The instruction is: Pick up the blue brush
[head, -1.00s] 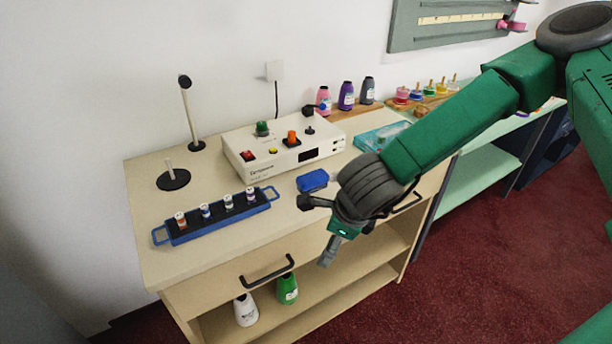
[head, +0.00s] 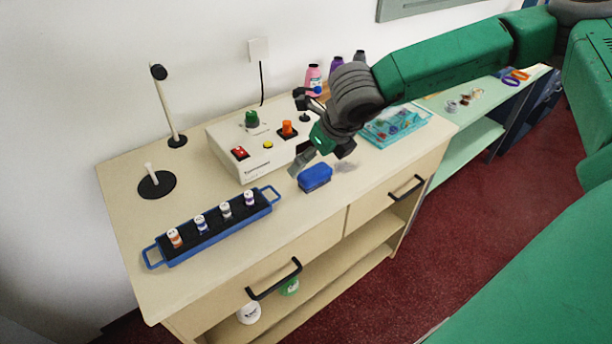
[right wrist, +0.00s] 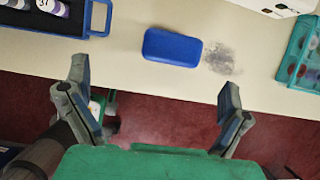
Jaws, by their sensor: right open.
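The blue brush (head: 314,178) is a small rounded block lying on the beige counter, just in front of the white control box. It also shows in the right wrist view (right wrist: 172,47), near the top centre, with a grey smudge on the counter beside it. My right gripper (head: 322,162) hangs over the counter just behind and above the brush in the head view. In the right wrist view its two fingers (right wrist: 155,100) are spread wide, with nothing between them, and the brush lies beyond the fingertips. My left gripper is not in view.
A white box (head: 262,150) with coloured knobs stands behind the brush. A blue rack (head: 212,228) with several small vials lies to the left, and a teal tray (head: 395,127) to the right. Two black stands (head: 157,185) are at the far left. The counter's front strip is clear.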

